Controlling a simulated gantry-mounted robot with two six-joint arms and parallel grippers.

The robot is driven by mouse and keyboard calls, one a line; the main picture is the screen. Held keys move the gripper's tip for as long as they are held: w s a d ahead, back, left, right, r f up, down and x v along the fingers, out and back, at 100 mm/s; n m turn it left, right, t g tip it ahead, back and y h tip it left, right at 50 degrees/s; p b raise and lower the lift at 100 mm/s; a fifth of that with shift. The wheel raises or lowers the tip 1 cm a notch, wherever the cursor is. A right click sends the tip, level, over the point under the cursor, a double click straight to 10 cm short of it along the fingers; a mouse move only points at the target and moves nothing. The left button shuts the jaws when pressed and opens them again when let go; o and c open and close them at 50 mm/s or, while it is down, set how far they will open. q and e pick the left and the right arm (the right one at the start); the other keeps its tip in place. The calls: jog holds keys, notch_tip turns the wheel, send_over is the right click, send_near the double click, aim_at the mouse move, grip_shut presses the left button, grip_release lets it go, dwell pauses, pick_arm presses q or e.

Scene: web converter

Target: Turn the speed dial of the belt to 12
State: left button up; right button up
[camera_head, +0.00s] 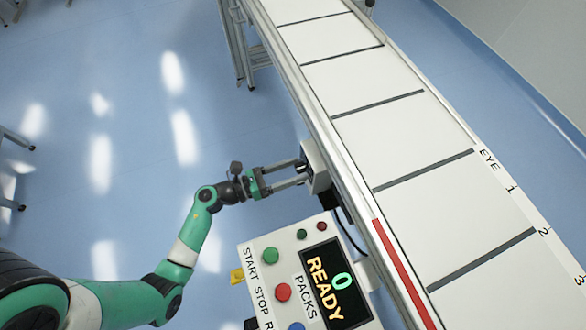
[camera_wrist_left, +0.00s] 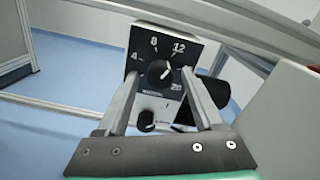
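The speed dial (camera_wrist_left: 159,70) is a black round knob on a pale panel with a black face, marked 4, 8, 12 and 20, in the left wrist view. Its white pointer mark appears to point up and right, toward 12; the exact reading is hard to tell. My left gripper (camera_wrist_left: 161,74) is open, with one finger on each side of the dial. I cannot tell whether the fingers touch it. In the head view, my left gripper (camera_head: 303,170) reaches the dial box (camera_head: 318,166) on the belt's side; the dial face is hidden there. My right gripper is out of view.
The belt (camera_head: 400,135) runs along the right. A control panel (camera_head: 262,240) with coloured buttons and a display reading 0 READY (camera_head: 335,285) stands just below the gripper. A second black knob (camera_wrist_left: 146,121) sits below the dial.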

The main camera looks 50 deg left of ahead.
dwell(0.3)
pick_arm(q)
jog(key=p+v, duration=0.2)
jog(key=v, duration=0.9)
jog(key=shift+s, duration=0.3)
